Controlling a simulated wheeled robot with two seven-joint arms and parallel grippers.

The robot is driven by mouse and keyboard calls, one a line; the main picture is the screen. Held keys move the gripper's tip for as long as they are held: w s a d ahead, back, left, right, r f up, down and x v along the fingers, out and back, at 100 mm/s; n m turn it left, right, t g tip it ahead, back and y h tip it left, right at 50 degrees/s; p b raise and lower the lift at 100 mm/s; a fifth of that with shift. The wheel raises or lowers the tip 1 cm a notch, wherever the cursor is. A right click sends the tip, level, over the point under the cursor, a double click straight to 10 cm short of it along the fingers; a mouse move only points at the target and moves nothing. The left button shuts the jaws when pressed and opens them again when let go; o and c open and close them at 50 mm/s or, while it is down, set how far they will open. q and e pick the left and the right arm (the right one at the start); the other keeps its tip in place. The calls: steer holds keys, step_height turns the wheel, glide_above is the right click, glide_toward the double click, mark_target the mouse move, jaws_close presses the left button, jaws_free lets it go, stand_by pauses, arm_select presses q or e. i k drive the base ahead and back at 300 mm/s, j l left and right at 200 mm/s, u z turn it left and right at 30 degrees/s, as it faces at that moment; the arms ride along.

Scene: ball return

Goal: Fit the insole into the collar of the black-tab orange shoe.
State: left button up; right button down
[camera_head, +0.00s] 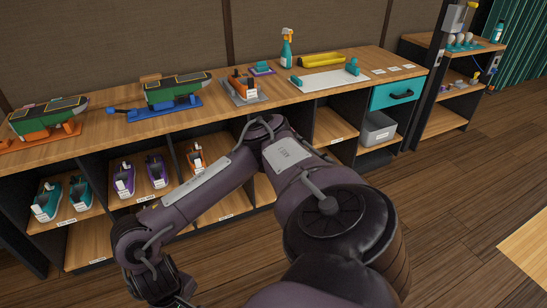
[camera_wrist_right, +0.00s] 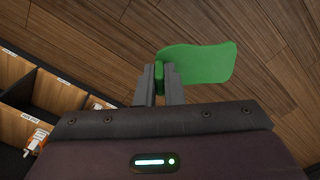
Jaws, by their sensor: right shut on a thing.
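The green insole (camera_wrist_right: 200,62) is a flat, rounded piece with a small upright block (camera_wrist_right: 160,72) at its near end. My right gripper (camera_wrist_right: 160,85) is shut on that block, and the insole sticks out to the right above the wood floor. In the head view my right arm bends down to the lower left, and its fingers are out of frame. An orange shoe (camera_head: 243,88) with dark parts sits on a grey tray on the counter. Another orange shoe (camera_head: 196,158) stands in a shelf cubby. I cannot tell the tab colours. My left gripper is not in view.
The wooden counter (camera_head: 225,107) holds green boat-shaped items (camera_head: 175,88) on stands, a spray bottle (camera_head: 287,50) and a white mat (camera_head: 322,82). Cubbies below hold teal shoes (camera_head: 78,192) and purple shoes (camera_head: 156,170). A grey bin (camera_head: 377,130) is at the right.

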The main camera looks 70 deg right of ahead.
mark_target(241, 78)
steer(key=i+l+z, duration=0.1)
steer(key=l, duration=0.35)
steer(key=i+l+z, duration=0.15)
steer(key=l, duration=0.25)
steer(key=i+l+z, duration=0.1)
steer(key=l, duration=0.35)
steer(key=i+l+z, duration=0.15)
steer(key=l, duration=0.25)
steer(key=i+l+z, duration=0.1)
steer(key=l, duration=0.3)
steer(key=i+l+z, duration=0.15)
steer(key=l, duration=0.25)
steer(key=i+l+z, duration=0.1)
steer(key=i+l, duration=0.2)
